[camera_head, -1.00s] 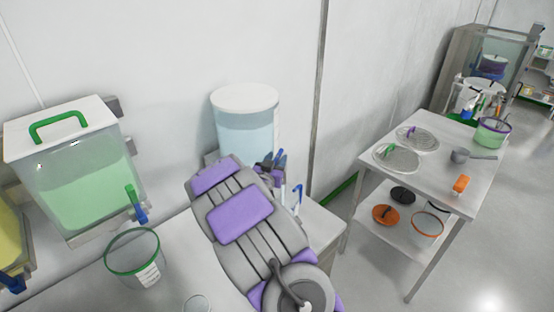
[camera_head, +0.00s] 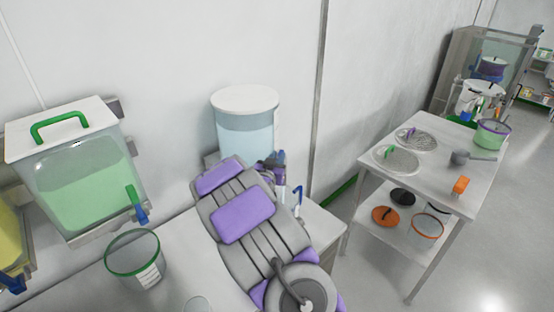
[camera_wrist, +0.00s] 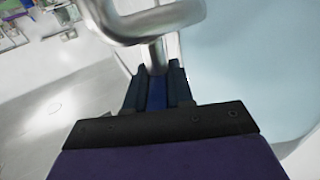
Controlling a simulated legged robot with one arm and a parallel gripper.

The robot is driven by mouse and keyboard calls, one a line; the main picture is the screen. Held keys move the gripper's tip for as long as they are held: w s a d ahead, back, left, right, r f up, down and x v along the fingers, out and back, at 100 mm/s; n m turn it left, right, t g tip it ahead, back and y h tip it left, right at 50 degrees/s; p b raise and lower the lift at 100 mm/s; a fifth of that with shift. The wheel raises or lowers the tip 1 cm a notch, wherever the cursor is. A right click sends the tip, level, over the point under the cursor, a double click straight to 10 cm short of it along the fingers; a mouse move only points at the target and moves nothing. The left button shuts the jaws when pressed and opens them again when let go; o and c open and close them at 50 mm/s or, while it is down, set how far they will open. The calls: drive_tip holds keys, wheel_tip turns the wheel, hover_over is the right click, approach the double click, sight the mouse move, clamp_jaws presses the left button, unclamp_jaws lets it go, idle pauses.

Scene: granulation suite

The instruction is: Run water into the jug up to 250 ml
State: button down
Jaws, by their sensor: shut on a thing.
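The tank of pale blue water (camera_head: 245,135) with a white lid stands against the wall, behind my arm. My gripper (camera_head: 276,162) is beside the tank's right side, partly hidden by my arm. In the wrist view my gripper (camera_wrist: 157,88) is shut on a blue tap lever (camera_wrist: 157,95), just below a bent metal pipe (camera_wrist: 155,25). The pale blue tank wall (camera_wrist: 250,70) fills the right of that view.
A green-liquid tank (camera_head: 80,180) with a blue-lever tap stands at the left. A clear green-rimmed container (camera_head: 134,255) stands near it. A yellow-liquid tank (camera_head: 10,235) is at the left edge. A steel table (camera_head: 435,165) with sieves stands at the right, across a floor gap.

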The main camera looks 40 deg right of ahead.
drive_tip(key=shift+f+n+t+y+b, duration=0.3)
drive_tip(key=shift+n+t, duration=0.1)
drive_tip(key=shift+t, duration=0.1)
drive_tip(key=c, duration=1.1)
unclamp_jaws()
drive_tip(key=shift+r, duration=0.1)
